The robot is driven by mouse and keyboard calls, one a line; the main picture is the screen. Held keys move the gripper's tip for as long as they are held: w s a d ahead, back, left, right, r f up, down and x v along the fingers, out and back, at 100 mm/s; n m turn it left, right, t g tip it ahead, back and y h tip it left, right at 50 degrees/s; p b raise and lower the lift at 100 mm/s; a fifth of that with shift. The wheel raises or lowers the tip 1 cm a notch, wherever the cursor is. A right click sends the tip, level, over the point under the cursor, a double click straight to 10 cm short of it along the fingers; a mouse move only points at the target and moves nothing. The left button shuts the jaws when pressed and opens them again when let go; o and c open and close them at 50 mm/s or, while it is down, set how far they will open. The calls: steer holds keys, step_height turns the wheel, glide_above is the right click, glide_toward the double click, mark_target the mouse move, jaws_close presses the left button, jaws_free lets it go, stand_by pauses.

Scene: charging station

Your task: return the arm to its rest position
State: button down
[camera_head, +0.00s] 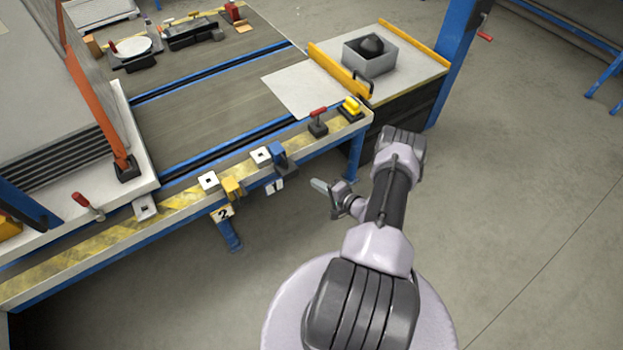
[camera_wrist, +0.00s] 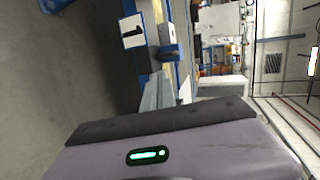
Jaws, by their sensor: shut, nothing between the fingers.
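My arm (camera_head: 390,195) stands over my round base at the lower centre right of the head view, bent up and forward. My gripper (camera_head: 319,185) is at the left of the arm, pointing left, in front of the workbench edge. It is shut and empty, and apart from the bench. In the wrist view my own lilac housing with a green light fills the bottom. The wrist view also shows the sign marked 1 (camera_wrist: 132,31) on the bench front.
The workbench (camera_head: 215,110) with a yellow-striped front edge runs across the upper left. A blue bracket (camera_head: 280,155) and a yellow bracket (camera_head: 232,188) sit on its edge. A grey box (camera_head: 370,60) stands at the far end, near a blue post (camera_head: 455,60). The floor (camera_head: 530,190) at right is clear.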

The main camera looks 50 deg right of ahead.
steer(key=shift+s, duration=0.1)
stand_by(0.3)
steer(key=w+a+r+n+g+y, duration=0.1)
steer(key=w+a+r+n+y, duration=0.3)
steer(key=r, duration=0.6)
steer(key=w+a+r+n+g+y, duration=0.1)
steer(key=w+a+r+y, duration=0.2)
steer(key=w+a+r, duration=0.5)
steer(key=s+a+r+n+g+y, duration=0.1)
steer(key=a+r+n+g, duration=0.1)
steer(key=a+r, duration=0.4)
steer(key=s+a+r+n+g+y, duration=0.1)
steer(key=a+r+n+g, duration=0.15)
steer(key=r, duration=0.65)
steer(key=s+a+r+n+g+h, duration=0.1)
steer(key=s+a+r+g, duration=0.1)
steer(key=s+a+r, duration=0.3)
steer(key=s+a+r+n+g, duration=0.2)
steer(key=s+a+r, duration=0.1)
steer(key=a+r, duration=0.3)
steer(key=s+a+r+t+h, duration=0.1)
steer(key=s+a+r+h, duration=0.1)
steer(key=s, duration=0.6)
steer(key=s+a+r+n+t+h, duration=0.1)
steer(key=s+a+r+h, duration=0.2)
steer(key=s, duration=0.5)
steer(key=shift+s+a+r+h, duration=0.2)
steer(key=shift+a+r+h, duration=0.1)
steer(key=shift+a+r, duration=0.15)
